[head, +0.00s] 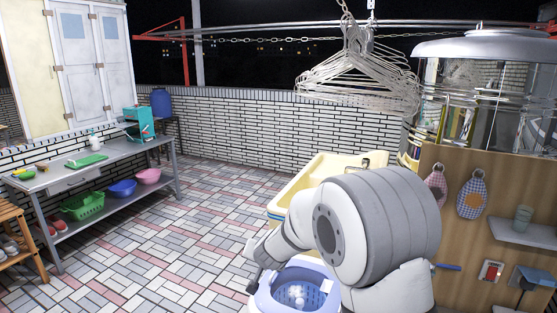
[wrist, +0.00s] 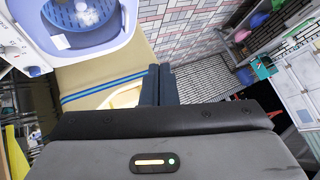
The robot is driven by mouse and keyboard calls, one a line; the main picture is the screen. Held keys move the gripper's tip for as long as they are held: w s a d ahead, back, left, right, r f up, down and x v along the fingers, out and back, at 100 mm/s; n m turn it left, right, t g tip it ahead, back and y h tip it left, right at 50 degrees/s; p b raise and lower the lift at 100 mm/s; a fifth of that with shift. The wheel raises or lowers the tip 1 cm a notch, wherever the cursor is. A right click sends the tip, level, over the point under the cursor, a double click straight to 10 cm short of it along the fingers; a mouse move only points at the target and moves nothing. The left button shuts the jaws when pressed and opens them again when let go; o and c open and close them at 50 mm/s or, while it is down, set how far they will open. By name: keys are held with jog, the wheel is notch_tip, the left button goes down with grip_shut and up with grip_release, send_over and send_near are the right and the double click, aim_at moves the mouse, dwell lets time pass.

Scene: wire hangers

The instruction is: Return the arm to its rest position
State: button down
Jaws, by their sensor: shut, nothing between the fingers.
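My gripper (wrist: 158,84) shows in the wrist view with its two dark fingers together and nothing between them. In the head view my white arm fills the lower middle, bent down to the left, and the gripper's dark end (head: 254,276) is by the left rim of a blue-white washing tub (head: 262,300). I cannot tell whether it touches the rim. A bunch of white wire hangers (head: 358,78) hangs from a chain at the upper right, well above and apart from my gripper. The same tub (wrist: 115,38) is at the upper left of the wrist view.
A cream basin (head: 325,170) stands behind my arm. A wooden panel (head: 455,255) with hung mitts and a shelf is close on the right. A metal table (head: 110,165) with baskets below stands at the left. The tiled floor (head: 180,230) between is clear.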

jog(key=s+d+r+n+y, duration=0.1)
jog(key=s+d+r, duration=0.3)
jog(key=s+r, duration=0.2)
jog(key=s+d+g+h, duration=0.1)
jog(key=s+d+g, duration=0.1)
jog(key=s+d, duration=0.3)
jog(key=s+d+r+n+g+h, duration=0.1)
jog(key=s+d, duration=0.4)
jog(key=s, duration=0.8)
jog(key=s+d+r+n+g+h, duration=0.1)
jog(key=s+d+g, duration=0.1)
jog(key=s+d, duration=0.4)
jog(key=s, duration=0.3)
jog(key=shift+s+r+g, duration=0.25)
jog(key=shift+s+g, duration=0.05)
